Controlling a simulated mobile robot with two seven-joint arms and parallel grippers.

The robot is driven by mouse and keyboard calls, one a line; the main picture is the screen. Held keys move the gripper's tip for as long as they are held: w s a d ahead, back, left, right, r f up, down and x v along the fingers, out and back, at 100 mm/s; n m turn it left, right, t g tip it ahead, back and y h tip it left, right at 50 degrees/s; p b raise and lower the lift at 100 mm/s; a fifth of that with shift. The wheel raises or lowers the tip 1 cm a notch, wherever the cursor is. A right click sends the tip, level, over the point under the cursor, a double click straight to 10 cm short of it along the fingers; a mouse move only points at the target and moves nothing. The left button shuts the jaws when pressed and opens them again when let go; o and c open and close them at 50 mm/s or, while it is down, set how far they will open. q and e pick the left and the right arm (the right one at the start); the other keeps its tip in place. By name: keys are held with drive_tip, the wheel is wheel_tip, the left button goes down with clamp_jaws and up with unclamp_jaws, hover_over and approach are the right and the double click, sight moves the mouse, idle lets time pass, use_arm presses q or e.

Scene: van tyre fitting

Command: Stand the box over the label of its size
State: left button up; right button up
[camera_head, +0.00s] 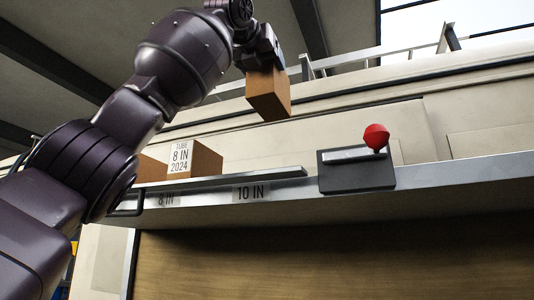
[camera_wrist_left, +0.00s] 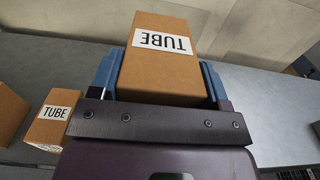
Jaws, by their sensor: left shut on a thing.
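My left gripper (camera_head: 264,62) is shut on a brown cardboard box (camera_head: 268,94) and holds it tilted in the air, above the shelf. In the left wrist view the held box (camera_wrist_left: 160,48) sits between the blue fingers (camera_wrist_left: 160,82), with a white TUBE label upside down; its size is not readable. On the shelf's front edge are a "10 IN" label (camera_head: 251,192) and an "8 IN" label (camera_head: 166,199). In the head view the held box is above and slightly right of the 10 IN label. My right gripper is not in view.
A box marked TUBE 8 IN 2024 (camera_head: 207,160) stands above the 8 IN label, with another box (camera_head: 151,170) to its left. A dark block with a red knob (camera_head: 376,137) stands right of the 10 IN label. The shelf (camera_head: 270,176) above the 10 IN label looks clear.

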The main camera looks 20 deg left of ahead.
use_arm(q)
drive_tip(key=f, duration=1.8)
drive_tip(key=shift+w+a+f, duration=0.15)
drive_tip(key=shift+w+f, duration=0.05)
drive_tip(key=shift+f, duration=0.1)
drive_tip(key=o, duration=1.1)
drive_tip(key=shift+f, duration=0.1)
drive_tip(key=shift+o, duration=0.2)
